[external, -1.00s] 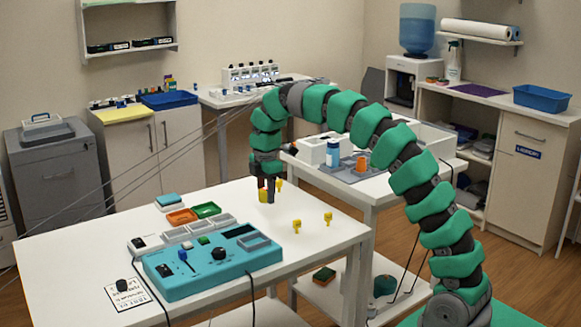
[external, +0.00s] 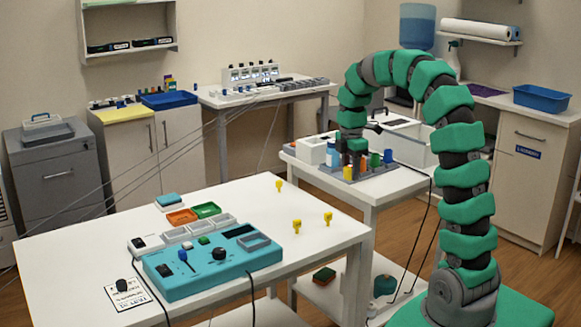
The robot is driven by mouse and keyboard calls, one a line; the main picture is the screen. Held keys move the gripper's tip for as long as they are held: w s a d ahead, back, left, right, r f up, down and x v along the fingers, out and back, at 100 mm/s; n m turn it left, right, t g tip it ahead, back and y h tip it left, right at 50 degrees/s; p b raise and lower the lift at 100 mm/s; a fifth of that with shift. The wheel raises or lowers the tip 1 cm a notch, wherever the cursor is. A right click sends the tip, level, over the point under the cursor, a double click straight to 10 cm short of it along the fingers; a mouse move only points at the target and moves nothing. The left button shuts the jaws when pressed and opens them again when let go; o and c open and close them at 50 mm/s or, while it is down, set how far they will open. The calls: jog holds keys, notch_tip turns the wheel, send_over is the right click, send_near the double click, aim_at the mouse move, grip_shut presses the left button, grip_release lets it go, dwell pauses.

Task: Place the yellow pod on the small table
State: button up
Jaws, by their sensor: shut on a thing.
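The yellow pod (external: 349,173) is at my gripper (external: 355,162), low over or at the grey rack (external: 373,172) on the small white table (external: 384,190). My gripper is shut on the yellow pod. The fingers are small and partly hidden, and I cannot tell whether the pod touches the rack. An orange pod (external: 362,163), a green one (external: 375,160) and a blue one (external: 388,156) stand close by on the right.
The larger white table (external: 290,258) carries small yellow pieces (external: 297,225), a teal control box (external: 212,265) and shallow trays (external: 207,210). White bins (external: 408,140) stand behind the rack. Black cables hang beside the small table.

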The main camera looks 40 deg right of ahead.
jog(key=s+d+p, duration=0.2)
jog(key=s+d, duration=0.2)
jog(key=s, duration=0.5)
jog(key=s+d+p, duration=0.2)
jog(key=s+d, duration=0.2)
jog(key=s, duration=0.5)
send_over(389, 184)
jog(key=shift+f+b, duration=0.3)
jog(key=shift+f, duration=2)
jog(key=shift+f, duration=0.1)
jog(key=o, duration=1)
jog(key=shift+c, duration=0.2)
notch_tip(389, 184, up, 12)
jog(key=shift+p, duration=0.35)
